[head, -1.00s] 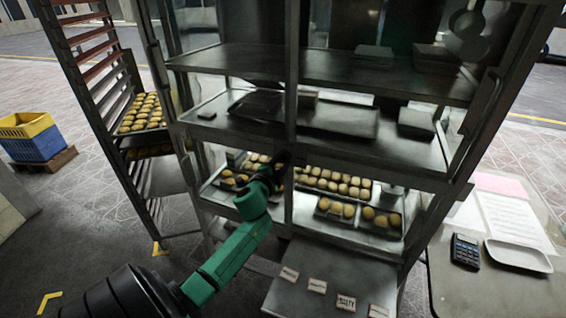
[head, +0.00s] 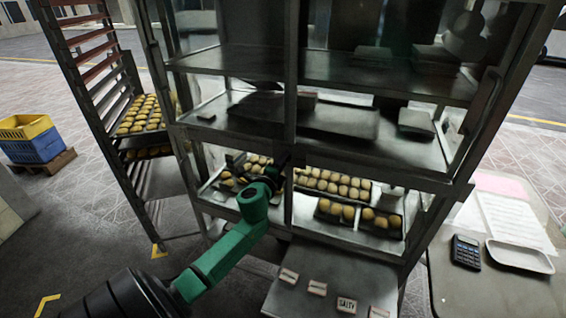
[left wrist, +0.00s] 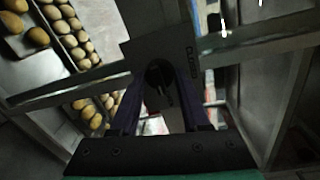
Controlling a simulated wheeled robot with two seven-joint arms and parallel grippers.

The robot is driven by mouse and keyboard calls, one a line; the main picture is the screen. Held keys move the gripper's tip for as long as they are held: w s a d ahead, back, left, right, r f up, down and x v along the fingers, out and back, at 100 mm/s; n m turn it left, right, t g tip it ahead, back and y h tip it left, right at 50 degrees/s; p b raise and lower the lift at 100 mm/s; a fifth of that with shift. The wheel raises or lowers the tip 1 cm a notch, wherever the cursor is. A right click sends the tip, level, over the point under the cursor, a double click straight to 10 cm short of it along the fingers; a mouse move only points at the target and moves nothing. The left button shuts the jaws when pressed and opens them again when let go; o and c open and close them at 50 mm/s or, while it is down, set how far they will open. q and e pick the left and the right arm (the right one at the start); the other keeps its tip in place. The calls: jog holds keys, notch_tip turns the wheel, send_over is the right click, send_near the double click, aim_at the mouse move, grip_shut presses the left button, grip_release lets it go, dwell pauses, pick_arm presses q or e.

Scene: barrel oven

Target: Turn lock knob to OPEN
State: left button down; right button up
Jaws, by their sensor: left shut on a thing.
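In the head view my left gripper (head: 284,165) is at the cabinet's middle upright, in front of the lower shelf. There the knob is hidden behind the gripper. My right gripper is not in view.
The metal and glass cabinet (head: 292,100) holds trays of buns (head: 335,183) on its lower shelf. A tall rack (head: 100,60) stands at left. A small table (head: 325,275) with labels is in front, and a desk (head: 490,290) with a calculator (head: 466,250) is at right.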

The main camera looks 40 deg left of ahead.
pick_arm(q)
jog(key=shift+c, duration=1.9)
grip_release()
jog(key=shift+s, duration=0.15)
jog(key=b+v, duration=0.1)
jog(key=v, duration=1.3)
jog(key=shift+s+b, duration=0.15)
jog(key=shift+b, duration=0.25)
jog(key=shift+f, duration=0.1)
